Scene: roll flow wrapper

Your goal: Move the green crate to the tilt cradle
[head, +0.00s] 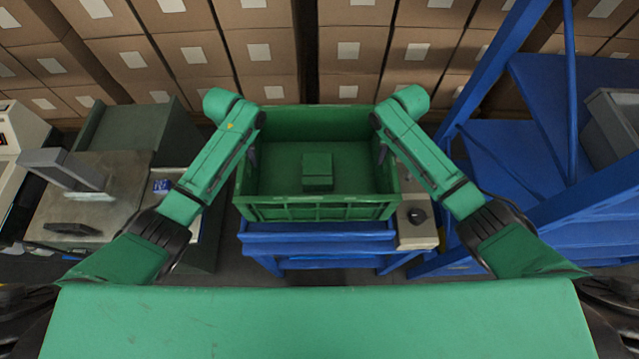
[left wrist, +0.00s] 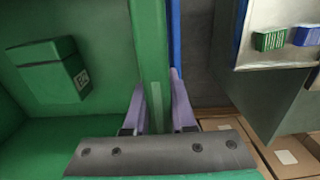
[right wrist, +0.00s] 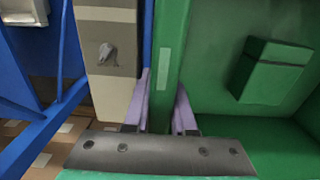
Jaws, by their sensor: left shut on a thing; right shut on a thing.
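The green crate (head: 320,211) is upright and level in the middle of the head view, with a small green box (head: 318,171) on its floor. My left gripper (head: 253,153) is shut on the crate's left wall; the wall (left wrist: 152,60) runs between its fingers in the left wrist view. My right gripper (head: 382,152) is shut on the crate's right wall, which also shows between its fingers in the right wrist view (right wrist: 170,50). A low blue stand (head: 318,248), possibly the tilt cradle, is under the crate. I cannot tell whether the crate touches it.
A blue rack (head: 520,150) holding a grey bin (head: 612,128) stands to the right. A metal-topped bench (head: 95,195) is to the left. Stacked cartons (head: 265,55) fill the back.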

